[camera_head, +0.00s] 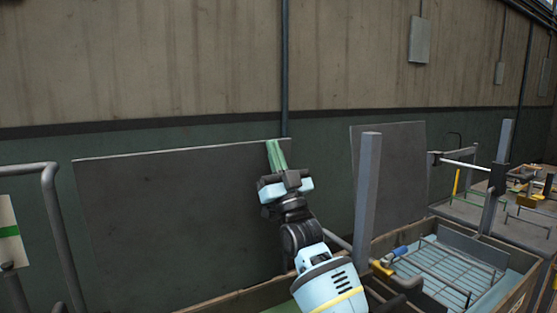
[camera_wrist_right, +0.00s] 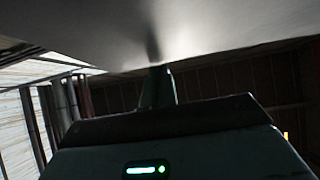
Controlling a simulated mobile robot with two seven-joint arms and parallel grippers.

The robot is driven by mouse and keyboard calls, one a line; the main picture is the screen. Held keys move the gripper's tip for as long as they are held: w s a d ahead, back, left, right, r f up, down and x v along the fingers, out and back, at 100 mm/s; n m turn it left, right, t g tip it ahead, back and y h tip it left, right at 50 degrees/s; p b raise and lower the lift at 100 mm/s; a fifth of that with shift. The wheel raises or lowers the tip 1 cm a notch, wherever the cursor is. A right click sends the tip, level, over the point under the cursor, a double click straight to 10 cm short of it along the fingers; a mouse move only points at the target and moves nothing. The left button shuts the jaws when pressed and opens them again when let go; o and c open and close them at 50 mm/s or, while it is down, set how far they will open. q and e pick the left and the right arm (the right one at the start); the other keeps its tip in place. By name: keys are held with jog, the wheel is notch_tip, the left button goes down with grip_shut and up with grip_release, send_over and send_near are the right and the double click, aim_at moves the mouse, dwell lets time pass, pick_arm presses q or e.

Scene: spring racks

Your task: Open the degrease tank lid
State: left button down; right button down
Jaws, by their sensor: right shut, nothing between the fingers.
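A large dark grey lid panel (camera_head: 170,215) stands raised, nearly upright, at the back of the tank at lower left in the head view. No label shows, so I cannot tell for sure that it is the degrease tank lid. My right gripper (camera_head: 276,155) is at the lid's upper right edge, its green fingers shut and empty. In the right wrist view, the fingers (camera_wrist_right: 158,88) point at a pale grey surface (camera_wrist_right: 180,35), close to or touching it. My left gripper is not in view.
A second raised panel (camera_head: 388,170) stands behind a grey post (camera_head: 367,190). A tank with a wire rack (camera_head: 440,270) lies at lower right. A grey pipe rail (camera_head: 55,220) is at far left. The wall is close behind the lids.

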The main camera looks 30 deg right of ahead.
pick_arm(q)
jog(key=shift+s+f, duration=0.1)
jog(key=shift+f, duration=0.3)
pick_arm(e)
jog(key=w+g, duration=0.1)
jog(key=w, duration=0.7)
jog(key=shift+a+r, duration=0.15)
jog(key=shift+r, duration=0.25)
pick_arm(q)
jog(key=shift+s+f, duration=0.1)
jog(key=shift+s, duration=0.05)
pick_arm(e)
jog(key=shift+s, duration=0.1)
